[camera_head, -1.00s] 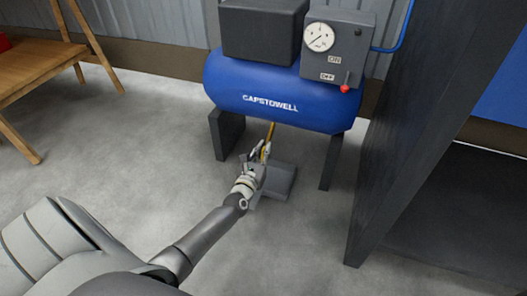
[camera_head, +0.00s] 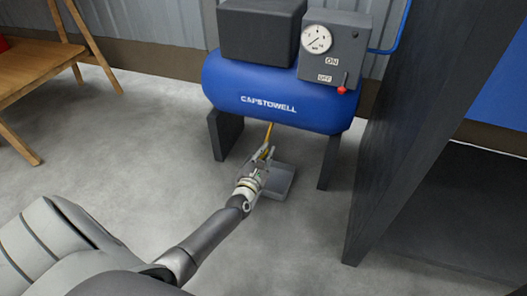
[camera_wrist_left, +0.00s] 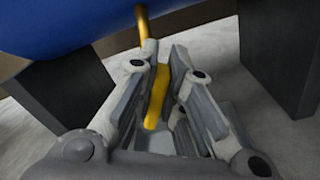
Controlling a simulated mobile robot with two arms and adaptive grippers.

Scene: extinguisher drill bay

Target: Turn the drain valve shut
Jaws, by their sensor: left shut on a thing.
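The blue compressor tank (camera_head: 262,92) stands on dark legs. Its drain valve (camera_head: 269,131) is a thin yellow pipe and lever under the tank. In the left wrist view the yellow lever (camera_wrist_left: 157,97) lies between the two fingers, with the yellow pipe (camera_wrist_left: 142,24) rising above it to the tank. My left gripper (camera_head: 264,156) is shut on the lever; it also fills the middle of the left wrist view (camera_wrist_left: 160,85). The lever's lower end is partly hidden by the gripper. My right gripper is not in view.
A grey tray (camera_head: 281,181) sits on the floor below the valve. Dark tank legs (camera_head: 229,136) stand on both sides of the gripper. A tall dark panel (camera_head: 385,150) is at right, a wooden bench (camera_head: 35,65) at left. Open floor lies in front.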

